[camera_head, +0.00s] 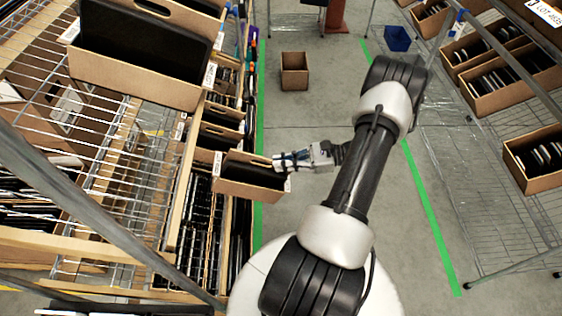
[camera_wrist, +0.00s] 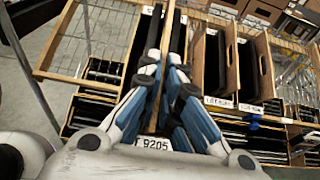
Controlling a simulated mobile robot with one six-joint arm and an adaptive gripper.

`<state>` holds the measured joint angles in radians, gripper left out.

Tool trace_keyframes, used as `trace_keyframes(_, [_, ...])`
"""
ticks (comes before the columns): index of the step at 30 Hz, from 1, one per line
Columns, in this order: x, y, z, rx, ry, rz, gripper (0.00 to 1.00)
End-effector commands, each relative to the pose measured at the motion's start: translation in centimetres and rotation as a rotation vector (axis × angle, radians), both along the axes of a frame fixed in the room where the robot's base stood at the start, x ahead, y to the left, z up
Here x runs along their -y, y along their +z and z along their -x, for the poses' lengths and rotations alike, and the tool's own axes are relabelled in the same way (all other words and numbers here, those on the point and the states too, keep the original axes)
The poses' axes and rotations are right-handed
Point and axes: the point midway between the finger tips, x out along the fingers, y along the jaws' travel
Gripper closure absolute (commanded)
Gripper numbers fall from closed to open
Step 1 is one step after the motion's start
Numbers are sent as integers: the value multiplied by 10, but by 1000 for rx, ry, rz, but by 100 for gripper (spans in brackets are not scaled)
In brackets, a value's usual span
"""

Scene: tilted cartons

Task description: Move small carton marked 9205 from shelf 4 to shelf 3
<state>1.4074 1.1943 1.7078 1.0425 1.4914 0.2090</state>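The small carton marked 9205 (camera_head: 240,190) is brown with dark flat contents. In the head view it juts from the left rack toward the aisle. My gripper (camera_head: 278,161) reaches it from the right, at its aisle-side end. In the wrist view my gripper (camera_wrist: 166,82) has its blue-grey fingers on both sides of a thin brown wall of the carton (camera_wrist: 168,40), closed on it. A white label reading 9205 (camera_wrist: 152,145) shows below the fingers. The carton's underside and any contact with the shelf are hidden. No shelf numbers are readable.
A wire rack (camera_head: 120,170) with cartons stands left; a large carton (camera_head: 135,80) sits on its upper level. Other small cartons (camera_wrist: 250,75) stand beside mine. An empty box (camera_head: 294,72) and blue bin (camera_head: 398,38) are on the aisle floor. Another rack with cartons (camera_head: 490,80) is right.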

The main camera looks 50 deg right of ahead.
Motion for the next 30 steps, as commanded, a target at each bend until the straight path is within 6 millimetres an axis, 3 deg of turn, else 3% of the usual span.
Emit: trace_keyframes(30, [-60,2,-76,1,2,-2,100])
